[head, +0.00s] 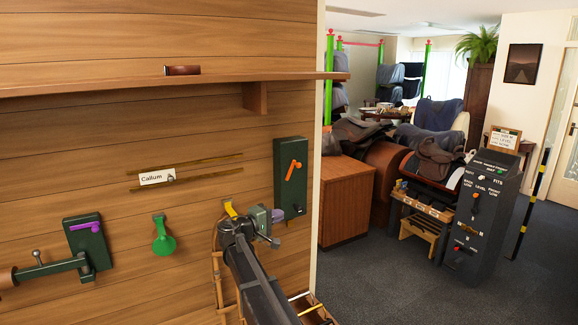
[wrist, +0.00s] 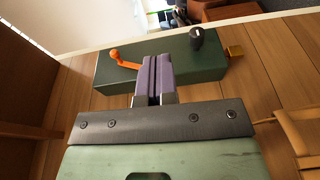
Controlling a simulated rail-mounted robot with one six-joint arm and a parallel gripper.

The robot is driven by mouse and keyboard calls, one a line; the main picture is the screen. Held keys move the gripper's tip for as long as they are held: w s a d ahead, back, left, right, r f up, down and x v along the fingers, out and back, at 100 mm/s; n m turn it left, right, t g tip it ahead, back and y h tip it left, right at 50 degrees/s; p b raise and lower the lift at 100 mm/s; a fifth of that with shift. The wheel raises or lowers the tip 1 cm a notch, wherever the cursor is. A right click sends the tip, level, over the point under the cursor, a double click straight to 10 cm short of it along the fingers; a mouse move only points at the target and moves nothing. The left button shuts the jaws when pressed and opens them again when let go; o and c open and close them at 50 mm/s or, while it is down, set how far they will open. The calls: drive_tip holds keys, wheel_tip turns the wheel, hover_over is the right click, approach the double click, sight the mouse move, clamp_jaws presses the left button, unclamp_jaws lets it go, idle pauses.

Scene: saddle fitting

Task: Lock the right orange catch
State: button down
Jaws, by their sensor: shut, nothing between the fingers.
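The right orange catch (head: 293,171) is on a tall dark green plate (head: 283,150) fixed to the wooden wall. In the head view its arm slants from a knob at the upper right to the lower left. In the wrist view the orange catch (wrist: 124,61) lies left of my gripper (wrist: 153,88), and its inner end meets the finger edge. I cannot tell whether they touch. My gripper's purple fingers are together and empty, over the green plate (wrist: 110,70). In the head view my gripper (head: 277,215) is at the plate's lower part, below the catch.
A wooden shelf (head: 200,83) runs above. A purple catch (head: 87,227) on another green plate and a green hook (head: 163,240) are further left. A wooden cabinet (head: 345,200) stands right.

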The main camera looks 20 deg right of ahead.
drive_tip(key=w+a+r+n+t+h, duration=0.2)
drive_tip(key=w+r+n+t, duration=0.1)
drive_tip(key=r, duration=0.3)
drive_tip(key=shift+w+t+h, duration=0.4)
drive_tip(key=shift+w+t, duration=0.1)
drive_tip(key=shift+w, duration=0.25)
drive_tip(key=p, duration=0.4)
approach(292, 171)
drive_tip(key=d+r, duration=0.5)
drive_tip(key=d, duration=0.2)
drive_tip(key=shift+s+a+r, duration=0.1)
drive_tip(key=shift+s+r, duration=0.05)
drive_tip(key=shift+s, duration=0.1)
drive_tip(key=shift+p, duration=0.3)
